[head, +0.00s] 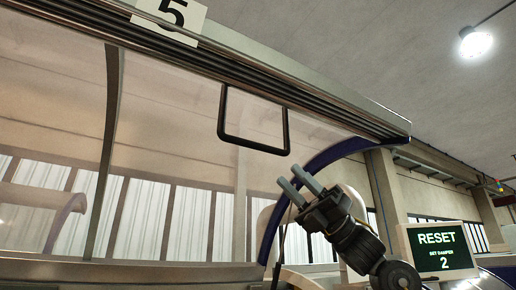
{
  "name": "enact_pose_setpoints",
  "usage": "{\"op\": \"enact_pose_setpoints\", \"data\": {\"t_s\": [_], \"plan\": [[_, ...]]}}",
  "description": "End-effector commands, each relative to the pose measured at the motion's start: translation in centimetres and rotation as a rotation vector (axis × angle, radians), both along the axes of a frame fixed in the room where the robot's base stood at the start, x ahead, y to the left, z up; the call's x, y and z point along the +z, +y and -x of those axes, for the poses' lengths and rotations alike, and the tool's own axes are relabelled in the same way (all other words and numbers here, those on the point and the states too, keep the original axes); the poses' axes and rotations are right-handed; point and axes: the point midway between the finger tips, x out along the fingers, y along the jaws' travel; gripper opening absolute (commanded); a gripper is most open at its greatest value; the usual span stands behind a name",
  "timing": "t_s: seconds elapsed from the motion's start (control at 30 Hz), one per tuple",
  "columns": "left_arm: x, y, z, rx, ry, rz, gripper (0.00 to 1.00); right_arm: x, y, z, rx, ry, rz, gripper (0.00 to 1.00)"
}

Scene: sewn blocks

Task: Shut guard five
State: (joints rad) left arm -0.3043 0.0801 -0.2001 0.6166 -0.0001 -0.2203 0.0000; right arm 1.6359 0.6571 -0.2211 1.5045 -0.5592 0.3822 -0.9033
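Guard five is a large clear panel (165,120) in a metal frame, seen from below in the head view. A white plate with a black 5 (170,14) sits on its top rail (250,75). A black U-shaped handle (254,149) hangs below that rail. The rail is high in view, so the guard looks raised, though I cannot tell how far. My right gripper (290,175) is below and right of the handle, apart from it in the picture. Its two grey fingers are parted with nothing between them. My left gripper is out of view.
A dark blue curved edge (305,178) runs down behind my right gripper. A screen (438,250) at the lower right reads RESET, SET DAMPER 2. A concrete pillar (385,187) stands behind. A lit lamp (475,43) hangs at the upper right.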

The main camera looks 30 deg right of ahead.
Motion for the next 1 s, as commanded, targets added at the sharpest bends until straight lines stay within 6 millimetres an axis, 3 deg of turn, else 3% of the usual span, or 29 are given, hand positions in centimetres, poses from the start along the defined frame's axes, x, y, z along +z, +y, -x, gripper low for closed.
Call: {"op": "enact_pose_setpoints", "data": {"t_s": [0.5,0.7,1.0], "plan": [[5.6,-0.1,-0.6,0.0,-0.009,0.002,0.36,6.4,6.1,-0.9,0.002,0.001,0.0,0.36],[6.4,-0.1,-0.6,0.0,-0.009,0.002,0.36,7.2,7.2,-1.1,0.0,0.002,-0.002,0.36],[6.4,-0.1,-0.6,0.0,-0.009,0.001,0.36,7.2,7.4,-1.1,-0.002,0.002,-0.002,0.36]]}}
